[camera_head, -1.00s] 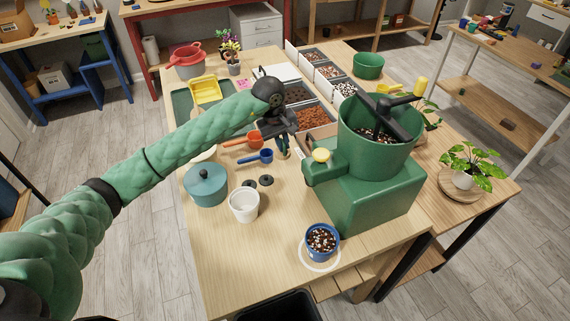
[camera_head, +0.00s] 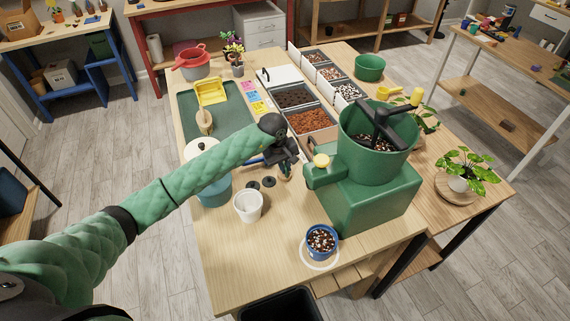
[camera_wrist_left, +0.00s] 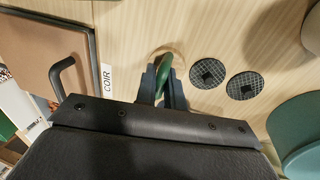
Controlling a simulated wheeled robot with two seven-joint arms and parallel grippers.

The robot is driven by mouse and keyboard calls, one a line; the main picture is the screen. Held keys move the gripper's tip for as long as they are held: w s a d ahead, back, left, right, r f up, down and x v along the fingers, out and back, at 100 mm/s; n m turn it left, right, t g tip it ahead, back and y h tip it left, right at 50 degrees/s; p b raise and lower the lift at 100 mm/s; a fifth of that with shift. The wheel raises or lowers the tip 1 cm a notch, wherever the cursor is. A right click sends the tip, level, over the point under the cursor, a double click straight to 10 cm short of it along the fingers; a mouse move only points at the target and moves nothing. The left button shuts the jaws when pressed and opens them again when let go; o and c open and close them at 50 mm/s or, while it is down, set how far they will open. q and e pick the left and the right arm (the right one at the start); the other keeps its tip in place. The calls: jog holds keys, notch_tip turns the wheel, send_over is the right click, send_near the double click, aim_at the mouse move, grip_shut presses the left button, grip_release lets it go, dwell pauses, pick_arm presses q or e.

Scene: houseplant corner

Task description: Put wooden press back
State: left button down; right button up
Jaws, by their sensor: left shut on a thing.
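My left gripper (camera_head: 286,172) is over the table between two black mesh discs (camera_head: 261,183) and the green machine (camera_head: 368,190). In the left wrist view the gripper (camera_wrist_left: 164,88) is shut on a green handle-like part, with a pale wooden round edge just beyond it; I take this to be the wooden press (camera_wrist_left: 166,66). Most of it is hidden by the fingers, and I cannot tell whether it touches the table. A wooden piece with a handle (camera_head: 204,122) lies on the green tray (camera_head: 236,117). My right gripper is not in view.
A white cup (camera_head: 248,207), a teal pot (camera_head: 214,192) and a blue pot of mix (camera_head: 321,240) stand around the near half. Soil bins (camera_head: 309,121) line the back right. The near left table top is clear.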

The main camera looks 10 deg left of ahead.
pick_arm(q)
jog(key=shift+f, duration=0.1)
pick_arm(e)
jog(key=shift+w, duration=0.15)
pick_arm(q)
jog(key=c, duration=1.5)
grip_release()
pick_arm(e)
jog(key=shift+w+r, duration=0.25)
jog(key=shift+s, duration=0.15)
